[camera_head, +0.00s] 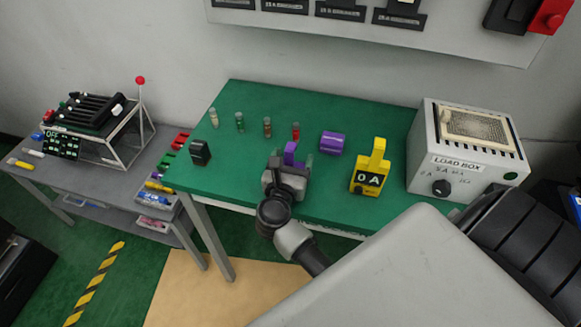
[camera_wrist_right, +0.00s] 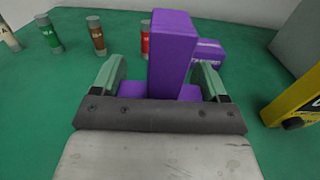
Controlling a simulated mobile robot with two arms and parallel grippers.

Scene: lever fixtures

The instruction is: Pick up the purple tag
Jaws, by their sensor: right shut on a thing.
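A purple tag (camera_head: 290,152) with an upright post on a wider base stands between the fingers of my right gripper (camera_head: 288,171) at the front of the green table. In the right wrist view the tag's post (camera_wrist_right: 170,55) rises between the two pale green fingers of the gripper (camera_wrist_right: 158,84), which is shut on its base. The gripper hides its lower part, so I cannot tell whether it touches the table. A second purple block (camera_head: 332,142), with pale lettering, lies just behind and to the right; it shows behind the post (camera_wrist_right: 208,53). My left gripper is not in view.
A yellow "0 A" tag (camera_head: 369,178) and the grey load box (camera_head: 461,165) stand to the right. Several small cylinders (camera_head: 240,122) stand along the back left, and a black block (camera_head: 200,152) at the left edge. The green tabletop (camera_head: 235,170) between is clear.

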